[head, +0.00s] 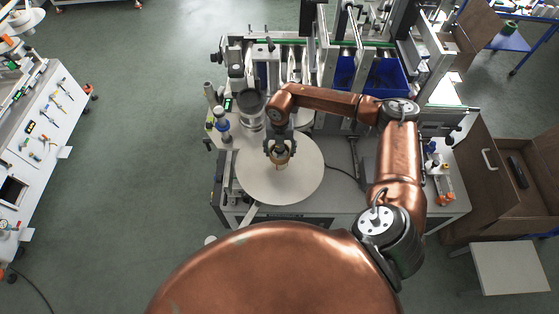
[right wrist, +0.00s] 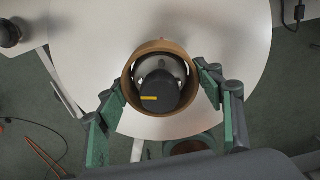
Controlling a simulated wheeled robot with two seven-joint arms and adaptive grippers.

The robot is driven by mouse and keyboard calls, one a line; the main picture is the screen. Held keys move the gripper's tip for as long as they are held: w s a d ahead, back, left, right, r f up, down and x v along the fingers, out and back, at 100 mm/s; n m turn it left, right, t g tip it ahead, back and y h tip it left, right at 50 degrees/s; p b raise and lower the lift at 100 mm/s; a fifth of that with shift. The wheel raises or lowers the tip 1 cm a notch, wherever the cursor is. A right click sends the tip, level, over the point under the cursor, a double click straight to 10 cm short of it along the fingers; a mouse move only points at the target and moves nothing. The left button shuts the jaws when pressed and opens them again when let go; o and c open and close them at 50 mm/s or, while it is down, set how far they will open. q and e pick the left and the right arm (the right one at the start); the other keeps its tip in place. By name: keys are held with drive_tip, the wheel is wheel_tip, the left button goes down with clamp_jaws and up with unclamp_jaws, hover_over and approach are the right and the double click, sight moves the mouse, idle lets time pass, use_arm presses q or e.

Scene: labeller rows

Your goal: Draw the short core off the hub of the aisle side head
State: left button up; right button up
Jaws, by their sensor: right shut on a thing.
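The short core (head: 280,159) is a brown cardboard ring over the large white disc (head: 300,180) of the labelling head. In the right wrist view the core (right wrist: 127,88) surrounds the rounded metal hub (right wrist: 150,66), whose dark end carries a yellow mark. My right gripper (head: 280,150) is shut on the core, with green finger pads on either side of its wall in the right wrist view (right wrist: 165,88). How far along the hub the core sits cannot be told. My left gripper is not in view.
Blue bins (head: 385,78) and machine rails stand behind the head. A brown cabinet (head: 500,170) is at the right, and a white bench (head: 45,135) is at the left. Floor is clear between bench and machine.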

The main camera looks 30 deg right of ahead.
drive_tip(key=shift+r+p, duration=2.75)
drive_tip(key=shift+r, duration=2.6)
